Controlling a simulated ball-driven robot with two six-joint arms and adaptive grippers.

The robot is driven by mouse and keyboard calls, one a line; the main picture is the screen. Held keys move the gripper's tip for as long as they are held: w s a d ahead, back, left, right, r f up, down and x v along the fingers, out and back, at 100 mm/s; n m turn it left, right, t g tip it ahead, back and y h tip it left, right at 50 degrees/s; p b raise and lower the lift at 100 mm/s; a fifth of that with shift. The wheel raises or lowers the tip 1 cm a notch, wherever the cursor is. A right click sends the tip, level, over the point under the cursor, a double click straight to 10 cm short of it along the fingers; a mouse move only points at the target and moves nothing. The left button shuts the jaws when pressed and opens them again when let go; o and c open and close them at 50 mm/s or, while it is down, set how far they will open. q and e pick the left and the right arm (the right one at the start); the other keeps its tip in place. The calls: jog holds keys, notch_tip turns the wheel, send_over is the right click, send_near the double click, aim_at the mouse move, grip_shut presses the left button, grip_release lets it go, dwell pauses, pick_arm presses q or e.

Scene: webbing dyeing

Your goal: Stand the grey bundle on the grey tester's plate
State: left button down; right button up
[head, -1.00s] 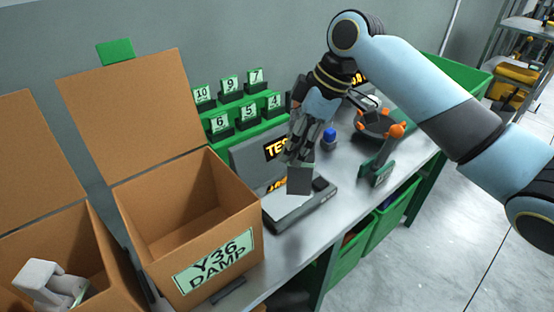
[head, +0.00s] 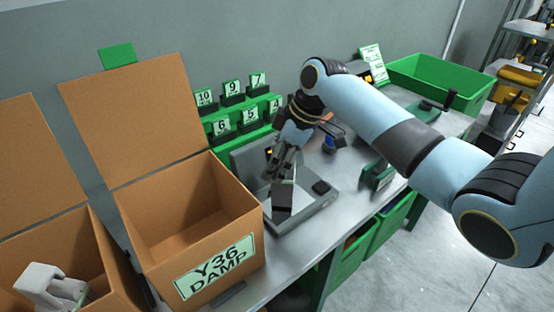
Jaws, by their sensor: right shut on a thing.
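The grey bundle (head: 283,198) is a small dark grey block with a lighter top, held slightly tilted. My right gripper (head: 283,178) points down and is shut on it. The grey tester (head: 248,160) stands on the bench, its screen mostly hidden behind my gripper. Its pale plate (head: 271,214) lies below and around the bundle in the picture. The bundle's lower end is over or on the plate; I cannot tell whether it touches.
Numbered cards (head: 222,126) stand on green steps behind. A green bin (head: 440,75) is at the back right.

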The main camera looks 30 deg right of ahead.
jog(key=o, duration=1.7)
jog(key=shift+f, duration=0.1)
jog(key=shift+d+r, duration=0.1)
jog(key=shift+r, duration=0.2)
jog(key=v, duration=1.1)
jog(key=shift+s+r, duration=0.15)
jog(key=shift+r, duration=0.15)
